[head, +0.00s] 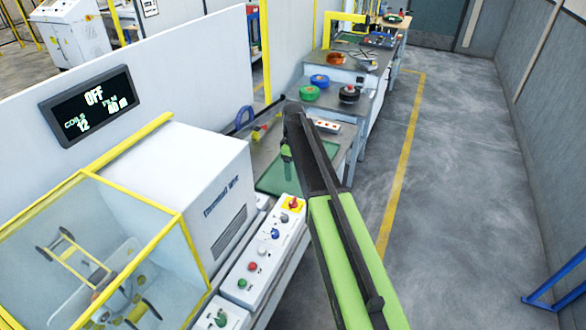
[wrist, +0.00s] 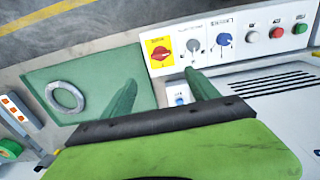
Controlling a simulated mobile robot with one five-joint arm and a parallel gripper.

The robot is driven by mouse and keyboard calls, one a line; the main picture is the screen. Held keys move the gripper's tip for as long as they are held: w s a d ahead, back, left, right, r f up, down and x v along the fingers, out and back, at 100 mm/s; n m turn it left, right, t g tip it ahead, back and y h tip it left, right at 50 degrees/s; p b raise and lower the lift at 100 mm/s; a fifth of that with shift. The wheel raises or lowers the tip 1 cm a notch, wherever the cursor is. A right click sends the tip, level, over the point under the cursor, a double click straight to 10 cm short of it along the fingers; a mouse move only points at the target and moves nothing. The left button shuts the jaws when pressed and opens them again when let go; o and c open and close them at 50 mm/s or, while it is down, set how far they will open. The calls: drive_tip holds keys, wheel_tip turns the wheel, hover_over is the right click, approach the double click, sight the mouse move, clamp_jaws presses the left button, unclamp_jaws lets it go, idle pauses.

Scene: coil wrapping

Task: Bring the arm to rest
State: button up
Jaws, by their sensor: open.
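My gripper (head: 287,158) hangs at the end of my arm, over the green mat (head: 274,182) by the wrapping machine. In the wrist view my gripper (wrist: 160,92) shows two green fingers spread apart, with nothing between them. My arm reaches forward from the lower right in the head view, its green link nearest and its dark link beyond. In the wrist view a grey ring-shaped coil (wrist: 50,95) lies flat on the green mat (wrist: 108,72), to the left of the fingers and apart from them. My arm hides part of the mat in the head view.
The control panel (head: 262,250) with its yellow-backed red switch (head: 293,203) stands close to my arm. The machine's white housing (head: 190,185) and yellow-framed guard are at the left. The display (head: 92,103) reads OFF. The floor (head: 460,180) at the right is clear.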

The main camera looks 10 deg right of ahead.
drive_tip(key=shift+r, duration=0.25)
drive_tip(key=s+f+m+b, duration=0.2)
drive_tip(key=s+m, duration=0.1)
drive_tip(key=s, duration=0.6)
drive_tip(key=s+f+m+b, duration=0.3)
drive_tip(key=s+m, duration=0.1)
drive_tip(key=s, duration=0.5)
drive_tip(key=s+a+f+m+b, duration=0.1)
drive_tip(key=s+m, duration=0.3)
drive_tip(key=s, duration=0.6)
drive_tip(key=shift+f+b, duration=0.65)
drive_tip(key=shift+b, duration=0.15)
